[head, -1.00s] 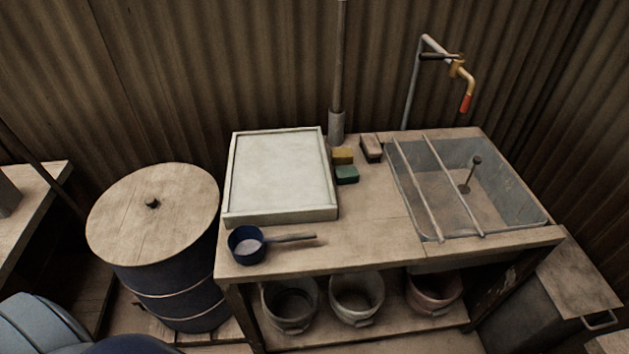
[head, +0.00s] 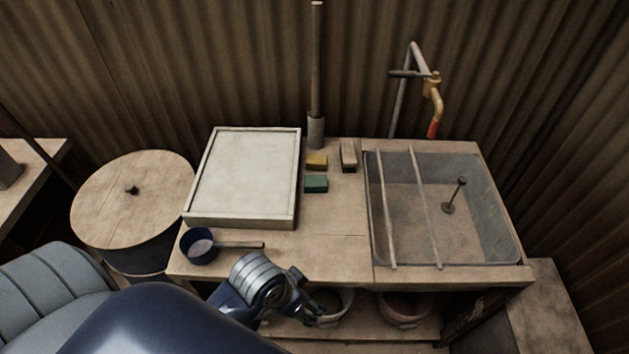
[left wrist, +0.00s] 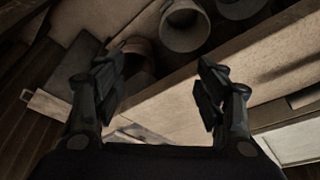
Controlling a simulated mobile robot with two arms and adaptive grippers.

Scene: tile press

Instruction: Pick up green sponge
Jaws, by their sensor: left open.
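The green sponge (head: 316,184) lies on the wooden bench top, just right of the white framed tray and in front of a yellow sponge (head: 317,161). My left gripper (head: 318,312) is in front of the bench's front edge, well short of the green sponge. In the left wrist view the left gripper (left wrist: 160,90) has its two fingers wide apart with nothing between them. The green sponge does not show in the left wrist view. My right gripper is in neither view.
A brown block (head: 348,155) stands right of the sponges. The white tray (head: 296,205) is left, with a blue dipper (head: 201,246) in front. A sink basin (head: 505,225) with two bars is right. A vertical post (head: 316,80) rises behind. The bench's front middle is clear.

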